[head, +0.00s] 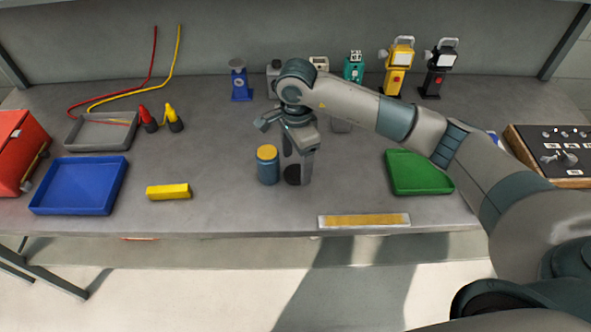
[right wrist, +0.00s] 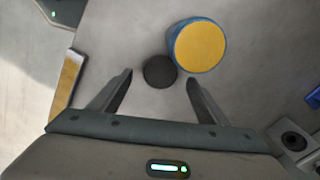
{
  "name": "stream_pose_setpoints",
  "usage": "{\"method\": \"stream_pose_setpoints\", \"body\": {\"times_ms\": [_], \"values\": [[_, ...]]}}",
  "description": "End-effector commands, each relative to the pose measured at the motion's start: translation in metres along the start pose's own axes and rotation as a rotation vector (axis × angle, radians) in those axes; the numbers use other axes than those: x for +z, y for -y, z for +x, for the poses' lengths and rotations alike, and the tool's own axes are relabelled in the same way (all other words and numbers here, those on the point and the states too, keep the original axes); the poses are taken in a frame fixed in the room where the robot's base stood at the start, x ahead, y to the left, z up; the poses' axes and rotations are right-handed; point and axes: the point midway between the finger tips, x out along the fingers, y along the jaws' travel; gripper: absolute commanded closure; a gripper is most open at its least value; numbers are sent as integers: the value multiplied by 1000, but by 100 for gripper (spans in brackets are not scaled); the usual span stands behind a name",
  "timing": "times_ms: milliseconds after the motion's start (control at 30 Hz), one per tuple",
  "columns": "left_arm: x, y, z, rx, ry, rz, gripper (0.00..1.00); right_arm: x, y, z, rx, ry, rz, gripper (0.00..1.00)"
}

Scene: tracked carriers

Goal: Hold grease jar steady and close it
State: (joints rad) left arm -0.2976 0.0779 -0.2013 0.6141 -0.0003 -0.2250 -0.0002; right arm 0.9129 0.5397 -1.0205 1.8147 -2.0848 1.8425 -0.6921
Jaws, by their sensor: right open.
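The grease jar (head: 268,168) is a blue cylinder with a yellow top face, standing upright on the grey bench. It also shows in the right wrist view (right wrist: 199,46). A dark round disc (head: 291,175), apparently the lid, lies flat on the bench just right of the jar; the right wrist view shows it (right wrist: 160,71) close beside the jar. My right gripper (head: 298,168) is open above the disc, its fingers spread on either side of it in the wrist view (right wrist: 159,78). It holds nothing. My left gripper is not in view.
A yellow block (head: 168,191) and a blue tray (head: 80,188) lie to the left. A green tray (head: 418,174) lies right, under my right arm. A yellow-and-white strip (head: 364,220) lies along the front edge. Instruments, including a blue one (head: 240,82), line the back.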

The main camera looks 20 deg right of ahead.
Motion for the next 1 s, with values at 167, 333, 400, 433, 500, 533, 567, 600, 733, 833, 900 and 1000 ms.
{"method": "stream_pose_setpoints", "body": {"times_ms": [167, 333, 400, 433, 500, 533, 567, 600, 733, 833, 900, 1000], "values": [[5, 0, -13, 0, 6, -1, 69, 0, 0, 19, 3, 0, 0, 30], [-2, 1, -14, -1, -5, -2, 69, 0, 1, 28, 0, 0, -1, 30], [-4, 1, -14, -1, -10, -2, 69, 0, 1, 28, -1, 0, -1, 30], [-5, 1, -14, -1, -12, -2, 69, 0, 1, 28, -1, 0, -1, 30], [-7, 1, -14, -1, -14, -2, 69, 0, 1, 28, 0, 0, -1, 30], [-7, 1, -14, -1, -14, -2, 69, 0, 1, 28, 0, 0, -1, 30], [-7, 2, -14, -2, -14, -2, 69, 0, 1, 28, 0, 0, -1, 30], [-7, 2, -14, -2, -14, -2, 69, 0, 1, 28, 0, 0, -1, 30], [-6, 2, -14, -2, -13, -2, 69, 0, 1, 27, 0, 0, -1, 30], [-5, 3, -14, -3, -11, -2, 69, 0, 1, 27, 0, 0, -1, 49], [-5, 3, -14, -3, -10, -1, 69, 0, 1, 27, 0, 0, -1, 66], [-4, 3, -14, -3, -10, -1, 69, 0, 1, 27, 0, 0, -1, 74]]}}
